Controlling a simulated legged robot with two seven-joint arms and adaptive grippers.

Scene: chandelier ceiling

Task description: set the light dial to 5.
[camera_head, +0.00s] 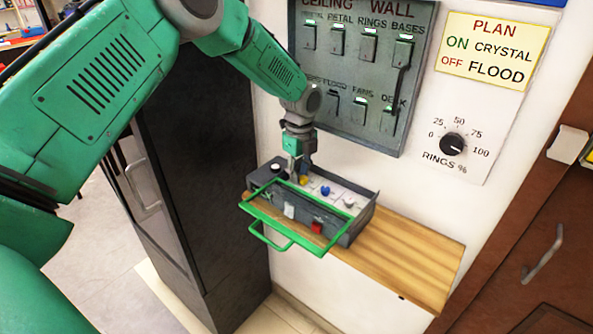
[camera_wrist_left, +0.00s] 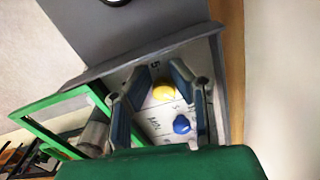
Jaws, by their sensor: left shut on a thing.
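A grey control box (camera_head: 358,222) with a green tubular guard (camera_head: 283,232) sits on a wooden shelf. Its panel has a yellow dial (camera_head: 303,180), a blue dial (camera_head: 325,190), a white knob (camera_head: 348,201) and a dark knob (camera_head: 276,168). My left gripper (camera_head: 299,172) points down at the panel, shut on the yellow dial. In the left wrist view the yellow dial (camera_wrist_left: 164,93) lies between the fingers (camera_wrist_left: 160,95), with the blue dial (camera_wrist_left: 181,124) just beside it. A 5 is printed near the yellow dial; other markings are too small to read. My right gripper is out of view.
The wooden shelf (camera_head: 405,252) is bare right of the box. A wall panel of switches (camera_head: 362,75) and a black RINGS % dial (camera_head: 452,144) are above. A dark cabinet (camera_head: 210,180) stands left, a brown door (camera_head: 540,250) right.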

